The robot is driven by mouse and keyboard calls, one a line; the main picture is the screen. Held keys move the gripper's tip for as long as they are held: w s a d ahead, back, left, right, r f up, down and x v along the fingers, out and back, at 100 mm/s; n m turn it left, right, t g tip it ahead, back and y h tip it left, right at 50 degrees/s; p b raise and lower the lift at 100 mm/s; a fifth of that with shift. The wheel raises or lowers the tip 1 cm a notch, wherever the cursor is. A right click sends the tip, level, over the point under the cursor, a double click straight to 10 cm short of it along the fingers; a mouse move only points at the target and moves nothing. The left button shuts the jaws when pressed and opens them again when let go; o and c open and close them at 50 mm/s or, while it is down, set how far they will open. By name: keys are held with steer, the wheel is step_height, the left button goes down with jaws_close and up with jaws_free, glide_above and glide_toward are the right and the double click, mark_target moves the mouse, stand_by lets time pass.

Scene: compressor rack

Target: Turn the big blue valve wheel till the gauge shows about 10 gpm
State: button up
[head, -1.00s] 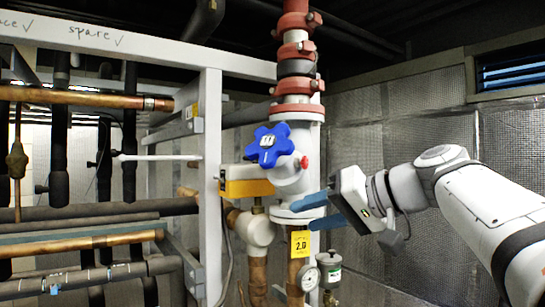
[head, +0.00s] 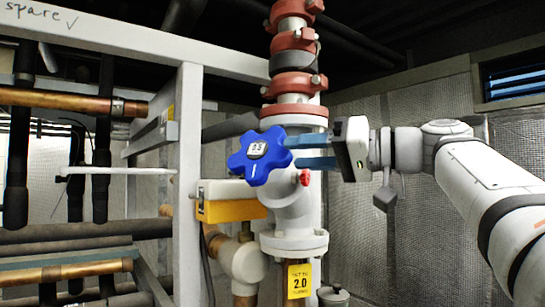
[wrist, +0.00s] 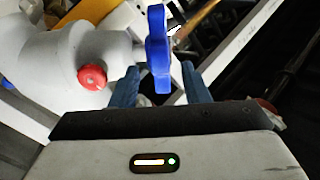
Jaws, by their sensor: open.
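The big blue valve wheel (head: 246,163), lobed with a small display (head: 257,150) on its hub, sits on the front of a white valve body (head: 292,208). The display's digits are too small to read surely. My gripper (head: 291,152) reaches in from the right, open, its two blue fingers one above the other at the wheel's right side. In the wrist view the wheel (wrist: 158,50) shows edge-on between the fingers (wrist: 160,82), with a gap visible on each side. I cannot tell whether a finger touches it. No dial gauge shows now.
A red knob (head: 304,178) on the valve body is just below my fingers; it also shows in the wrist view (wrist: 92,77). A yellow box (head: 232,206) and a grey frame post (head: 187,180) stand left of the valve. A yellow tag (head: 299,281) hangs below.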

mark_target(267, 154)
steer(key=shift+a+r, duration=0.15)
steer(key=shift+a, duration=0.3)
steer(key=shift+w+p+x, duration=0.2)
steer(key=shift+p+x, duration=0.8)
steer(key=shift+x, duration=2.2)
steer(key=shift+d, duration=0.1)
steer(key=c, duration=0.9)
jaws_close()
